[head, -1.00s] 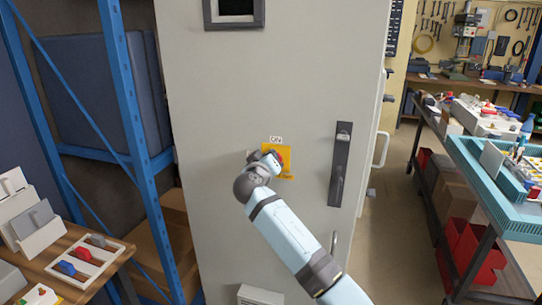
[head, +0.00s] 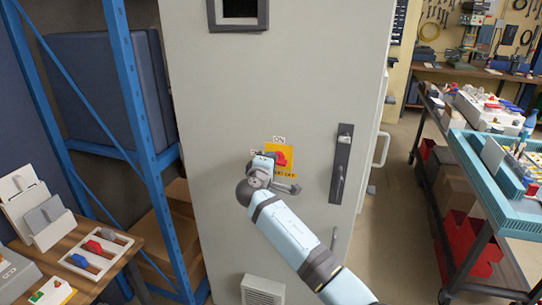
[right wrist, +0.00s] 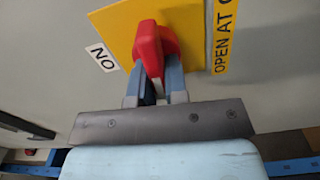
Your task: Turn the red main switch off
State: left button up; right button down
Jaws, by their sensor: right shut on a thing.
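The red main switch (head: 280,157) sits on a yellow plate (head: 287,146) on the front of the grey cabinet (head: 235,90). An ON label (head: 279,139) is above the plate. My left gripper is not in view.
A black door handle (head: 340,165) is right of the switch. A blue shelf frame (head: 135,95) and a wooden bench (head: 85,285) with small switches stand left. A teal tray (head: 490,180) is on a cart at right, with open floor between cart and cabinet.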

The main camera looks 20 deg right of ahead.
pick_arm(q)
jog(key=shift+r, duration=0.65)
pick_arm(e)
jog(key=shift+f+n, duration=0.1)
jog(key=shift+n, duration=0.4)
pick_arm(q)
jog(key=shift+p, duration=0.3)
pick_arm(e)
jog(key=c, duration=1.1)
grip_release()
jog(key=shift+c, duration=0.2)
pick_arm(q)
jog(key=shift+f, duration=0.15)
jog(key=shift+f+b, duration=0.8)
jog(key=shift+b, duration=0.15)
pick_arm(e)
jog(key=v, duration=1.3)
jog(key=shift+s+a, duration=0.25)
jog(key=shift+s, duration=0.1)
jog(key=shift+f, duration=0.1)
